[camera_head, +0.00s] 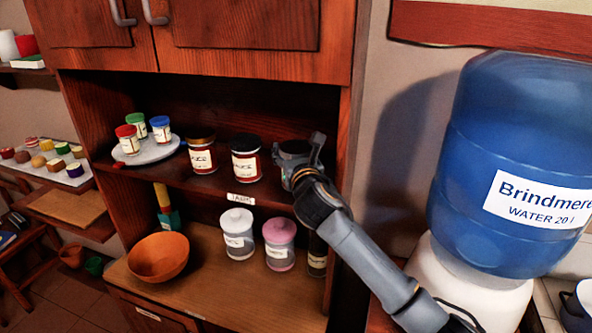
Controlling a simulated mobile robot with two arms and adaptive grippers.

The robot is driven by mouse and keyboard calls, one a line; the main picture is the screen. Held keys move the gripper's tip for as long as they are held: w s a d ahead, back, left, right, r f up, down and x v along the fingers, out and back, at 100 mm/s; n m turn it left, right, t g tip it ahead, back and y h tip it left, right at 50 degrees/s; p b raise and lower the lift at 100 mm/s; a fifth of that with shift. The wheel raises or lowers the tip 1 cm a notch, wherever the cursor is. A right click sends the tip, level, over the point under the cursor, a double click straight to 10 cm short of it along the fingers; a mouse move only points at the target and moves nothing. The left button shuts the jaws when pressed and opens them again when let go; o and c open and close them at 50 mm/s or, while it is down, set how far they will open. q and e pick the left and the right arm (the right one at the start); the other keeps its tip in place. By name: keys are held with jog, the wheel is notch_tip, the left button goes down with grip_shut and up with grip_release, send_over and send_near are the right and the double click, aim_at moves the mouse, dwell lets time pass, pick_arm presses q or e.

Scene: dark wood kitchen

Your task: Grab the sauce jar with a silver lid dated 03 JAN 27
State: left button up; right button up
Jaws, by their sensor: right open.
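My right gripper (302,152) is open at the right end of the middle shelf, inside the cabinet. A dark grey, rounded shape sits right at its fingers; I cannot tell whether it is a jar lid or part of the gripper. Just left of the gripper stands a jar with a black lid (246,160), and left of that a jar with a brown-copper lid (202,157). Both hold dark red contents and have pale labels. Their dates are too small to read. No silver lid shows clearly. My left gripper is not in view.
A grey round tray (150,153) with small red-, green- and blue-lidded jars stands left on the shelf. Below are an orange bowl (159,257), a white-lidded jar (238,235) and a pink-lidded jar (279,245). The cabinet's right side is close to my arm; a blue water bottle (500,150) stands right.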

grip_shut()
jog(key=shift+r, duration=0.1)
dwell(0.5)
